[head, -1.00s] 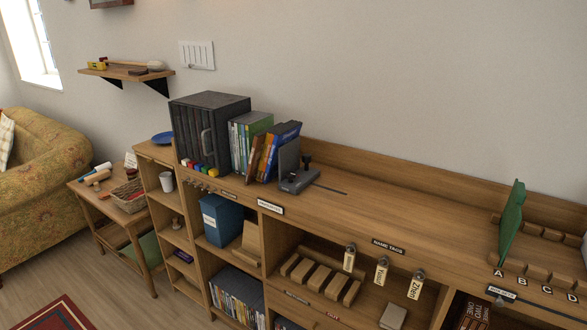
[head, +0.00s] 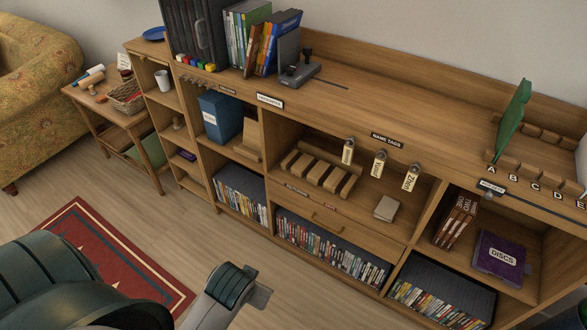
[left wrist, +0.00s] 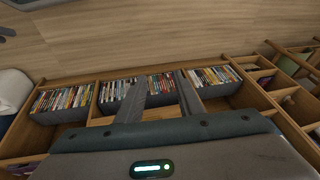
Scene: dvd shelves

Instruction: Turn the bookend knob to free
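The grey bookend (head: 289,48) stands upright on the shelf top, with its flat base (head: 300,75) at the end of a thin dark slot. Its dark knob (head: 307,53) rises from the base; which way it is turned is too small to tell. Leaning books (head: 272,43) stand just left of the bookend. My left arm comes in at the lower left of the head view, far below and in front of the bookend. In the left wrist view my left gripper (left wrist: 162,82) has its two fingers apart with nothing between them. My right gripper is not in view.
Name tags (head: 380,162) hang from the shelf's front edge. A green bookend-like panel (head: 511,122) stands at the right. A black case (head: 193,38) stands left of the books. The shelf top right of the bookend is clear. DVD rows (head: 328,245) fill the low bays.

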